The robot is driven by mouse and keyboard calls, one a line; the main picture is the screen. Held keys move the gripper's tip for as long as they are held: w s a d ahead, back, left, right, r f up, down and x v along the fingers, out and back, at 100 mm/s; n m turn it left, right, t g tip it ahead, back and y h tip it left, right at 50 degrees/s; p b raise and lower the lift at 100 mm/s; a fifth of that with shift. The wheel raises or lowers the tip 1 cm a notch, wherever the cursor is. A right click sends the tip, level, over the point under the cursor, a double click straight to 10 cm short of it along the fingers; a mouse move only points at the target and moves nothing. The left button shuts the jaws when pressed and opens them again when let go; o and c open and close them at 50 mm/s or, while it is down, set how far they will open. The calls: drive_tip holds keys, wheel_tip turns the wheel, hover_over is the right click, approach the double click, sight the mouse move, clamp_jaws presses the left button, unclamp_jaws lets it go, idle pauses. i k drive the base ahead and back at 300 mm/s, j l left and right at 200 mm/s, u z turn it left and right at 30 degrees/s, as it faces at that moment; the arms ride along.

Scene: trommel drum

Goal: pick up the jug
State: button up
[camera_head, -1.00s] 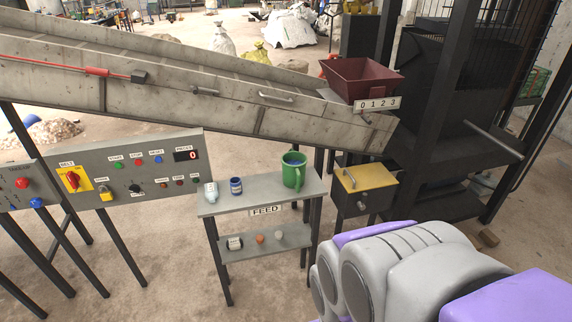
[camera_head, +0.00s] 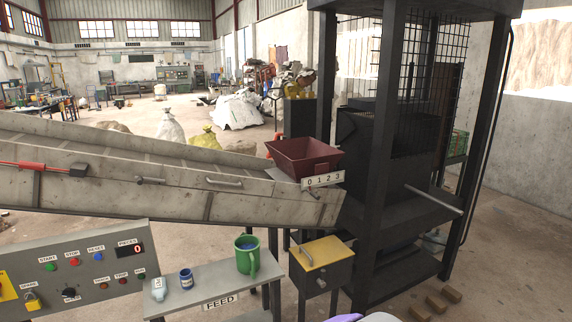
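The green jug (camera_head: 247,256) stands upright on the right end of the grey FEED shelf (camera_head: 212,278). Its handle faces the front right, and its inside looks blue. A small blue jar (camera_head: 186,279) and a pale bottle (camera_head: 158,289) stand to its left on the same shelf. My gripper is out of view. Only a small piece of my own body shows at the bottom edge, right of the shelf.
A yellow-topped box (camera_head: 321,252) stands just right of the shelf. A control panel (camera_head: 75,270) is at left, and a black caged frame (camera_head: 384,150) at right.

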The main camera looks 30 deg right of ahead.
sight(247, 247)
drive_tip(key=i+l, duration=0.15)
drive_tip(key=l, duration=0.25)
drive_tip(key=i+l, duration=0.15)
drive_tip(key=l, duration=0.25)
drive_tip(key=i+l, duration=0.1)
drive_tip(key=l, duration=0.3)
drive_tip(key=i+l+u, duration=0.1)
drive_tip(key=l, duration=0.3)
drive_tip(key=i+l, duration=0.2)
drive_tip(key=l, duration=0.2)
drive_tip(key=i+l, duration=0.1)
drive_tip(key=l, duration=0.3)
drive_tip(key=i+l, duration=0.15)
drive_tip(key=l, duration=0.3)
